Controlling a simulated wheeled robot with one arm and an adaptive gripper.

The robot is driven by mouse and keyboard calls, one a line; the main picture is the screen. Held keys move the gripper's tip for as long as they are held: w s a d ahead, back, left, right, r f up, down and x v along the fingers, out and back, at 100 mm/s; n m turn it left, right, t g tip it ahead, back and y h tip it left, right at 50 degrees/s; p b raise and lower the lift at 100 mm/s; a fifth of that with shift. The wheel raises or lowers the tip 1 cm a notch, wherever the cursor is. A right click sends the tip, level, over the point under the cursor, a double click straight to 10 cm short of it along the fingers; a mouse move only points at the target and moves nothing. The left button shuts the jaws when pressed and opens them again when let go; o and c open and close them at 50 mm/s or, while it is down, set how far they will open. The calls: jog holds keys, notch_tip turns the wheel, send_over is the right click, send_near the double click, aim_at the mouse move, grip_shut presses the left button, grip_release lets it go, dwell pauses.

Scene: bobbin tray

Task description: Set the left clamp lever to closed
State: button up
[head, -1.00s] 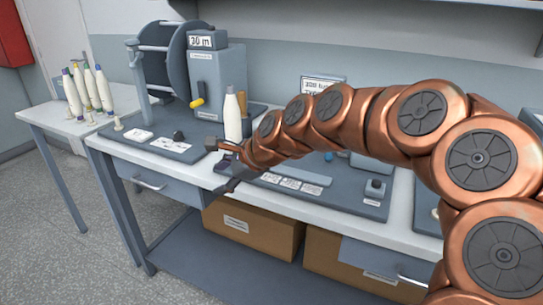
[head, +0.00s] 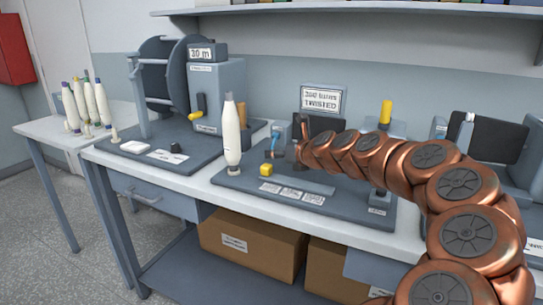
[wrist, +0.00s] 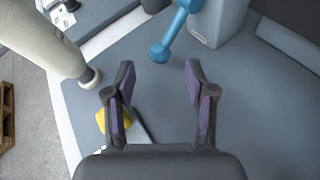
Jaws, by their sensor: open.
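A blue lever with a knobbed end (wrist: 172,38) is mounted on a grey block (wrist: 218,22) in the wrist view. It hangs down and leftward, its knob just beyond and between my fingertips. In the head view the blue lever (head: 275,136) shows small, left of my gripper. My gripper (wrist: 160,78) is open and empty, its two dark fingers with purple pads apart, not visibly touching the lever. In the head view my gripper (head: 288,153) is partly hidden by its small size and my arm. Which labelled position the lever is at cannot be told.
A white bobbin (head: 232,135) stands upright left of my gripper; it shows in the wrist view (wrist: 45,40). A small yellow part (head: 267,169) sits on the grey base (head: 330,205). A yellow handle (head: 385,112) rises behind my arm. A grey winder (head: 215,95) stands left.

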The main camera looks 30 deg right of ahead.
aim_at(272, 147)
jog(key=shift+x, duration=2.35)
jog(key=shift+s, duration=0.1)
grip_shut()
